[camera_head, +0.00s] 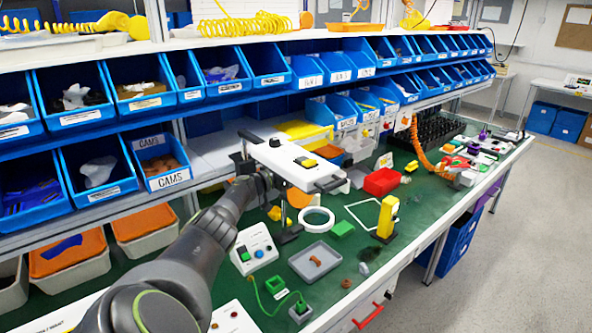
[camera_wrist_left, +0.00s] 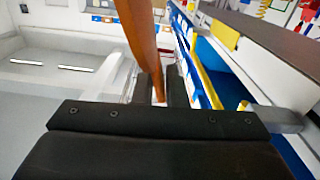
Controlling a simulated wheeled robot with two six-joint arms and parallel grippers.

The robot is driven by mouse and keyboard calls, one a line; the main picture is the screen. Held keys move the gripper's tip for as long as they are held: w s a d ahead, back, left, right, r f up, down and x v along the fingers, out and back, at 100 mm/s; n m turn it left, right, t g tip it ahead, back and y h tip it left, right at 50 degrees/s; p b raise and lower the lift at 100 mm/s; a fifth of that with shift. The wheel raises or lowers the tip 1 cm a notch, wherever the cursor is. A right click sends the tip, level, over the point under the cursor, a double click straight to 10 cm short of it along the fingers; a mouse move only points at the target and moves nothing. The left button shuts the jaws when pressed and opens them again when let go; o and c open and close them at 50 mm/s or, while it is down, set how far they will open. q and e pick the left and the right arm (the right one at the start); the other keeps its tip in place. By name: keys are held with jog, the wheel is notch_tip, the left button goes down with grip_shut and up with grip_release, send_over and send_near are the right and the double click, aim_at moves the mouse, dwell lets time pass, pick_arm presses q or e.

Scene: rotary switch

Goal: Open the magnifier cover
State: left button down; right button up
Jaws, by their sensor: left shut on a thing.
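The orange magnifier cover (camera_head: 298,197) shows in part in the head view, raised just above and left of the white magnifier ring (camera_head: 331,216). The ring's opening shows at least mostly uncovered, above the green bench top. My left arm reaches in from the left to the cover. The fingertips are hidden in the head view. In the left wrist view, my left gripper (camera_wrist_left: 164,90) is shut on the orange cover (camera_wrist_left: 143,40), which stands up from between the fingers as a tapered strip. My right gripper is in neither view.
A white switch box (camera_head: 256,249) and grey tray (camera_head: 315,262) lie close in front of the ring. A yellow device (camera_head: 388,216) stands to the right, with a red bin (camera_head: 382,182) behind. Blue shelf bins (camera_head: 90,185) line the back. The aisle floor (camera_head: 530,240) is clear.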

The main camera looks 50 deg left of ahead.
pick_arm(q)
jog(key=shift+a+f, duration=0.1)
jog(key=shift+f, duration=0.05)
jog(key=c, duration=1.7)
grip_release()
jog(key=shift+o, duration=0.7)
jog(key=shift+a+f, duration=0.1)
jog(key=shift+a, duration=0.05)
jog(key=shift+s, duration=0.1)
jog(key=shift+s+p, duration=0.55)
jog(key=s+a, duration=0.1)
jog(key=s, duration=1.5)
jog(key=shift+a, duration=0.15)
